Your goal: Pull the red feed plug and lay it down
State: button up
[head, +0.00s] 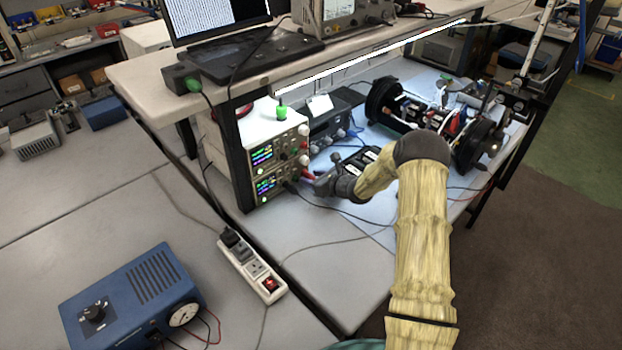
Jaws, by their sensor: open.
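Two bench power supplies with lit displays stand stacked under the shelf, the upper one (284,134) on the lower one (266,200). A small red plug (308,175) shows at the right of the lower supply's front. My gripper (320,184) is open right beside it, at the end of my sleeved arm. The fingers are small and dark here, so I cannot tell whether they touch the plug or stand around it. A dark lead runs from the supply's front across the bench. The opened cylinder (415,116), with dark end discs and electronics between, lies at the back right.
A black module (362,160) lies behind my wrist. A white power strip (252,268) and a blue box with a dial (135,300) lie on the left bench. The shelf (160,78) overhangs the supplies. The bench front below my gripper is mostly clear, crossed by thin leads.

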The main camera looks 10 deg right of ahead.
jog(key=shift+b, duration=0.4)
jog(key=shift+c, duration=0.2)
dwell(0.3)
grip_shut()
jog(key=shift+s+d, duration=0.55)
jog(key=shift+s, duration=0.3)
jog(key=shift+s+d, duration=0.6)
jog(key=shift+s, duration=0.2)
jog(key=shift+s+d, duration=0.55)
jog(key=shift+s, duration=0.3)
